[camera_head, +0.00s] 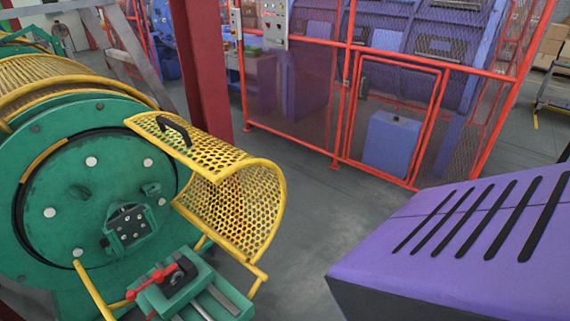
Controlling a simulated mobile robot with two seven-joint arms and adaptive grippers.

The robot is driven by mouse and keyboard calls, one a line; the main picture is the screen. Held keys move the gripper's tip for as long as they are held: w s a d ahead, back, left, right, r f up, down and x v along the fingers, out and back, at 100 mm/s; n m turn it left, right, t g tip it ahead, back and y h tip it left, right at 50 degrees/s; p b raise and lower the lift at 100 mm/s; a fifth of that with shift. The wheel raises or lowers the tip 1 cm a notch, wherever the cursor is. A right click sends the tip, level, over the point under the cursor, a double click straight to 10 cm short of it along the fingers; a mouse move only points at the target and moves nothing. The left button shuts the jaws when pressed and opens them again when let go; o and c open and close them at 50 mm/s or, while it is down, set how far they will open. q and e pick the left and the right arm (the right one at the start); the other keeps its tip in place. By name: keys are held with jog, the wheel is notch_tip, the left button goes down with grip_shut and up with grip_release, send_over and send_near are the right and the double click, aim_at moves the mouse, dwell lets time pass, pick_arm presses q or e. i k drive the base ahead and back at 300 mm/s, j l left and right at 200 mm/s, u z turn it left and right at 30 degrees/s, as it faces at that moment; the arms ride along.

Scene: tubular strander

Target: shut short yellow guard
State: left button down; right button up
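The short yellow guard (245,203) is a curved, perforated yellow panel with a yellow tube frame. It stands swung out to the right of the green machine's round face (95,190), leaving that face exposed. A black handle (174,131) sits on the guard's upper edge, at its left end. The guard's lower frame reaches down beside a green block with a red lever (155,282). Neither of my grippers shows in the head view.
A purple cabinet with black slots (450,250) fills the lower right. A dark red column (203,70) stands behind the guard. Orange-red mesh fencing (345,110) crosses the back. A longer yellow guard (50,82) lies over the machine at upper left. Grey floor (310,200) is clear between guard and fence.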

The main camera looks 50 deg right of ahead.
aim_at(217, 178)
jog(key=l+u, duration=0.1)
jog(key=l, duration=2.1)
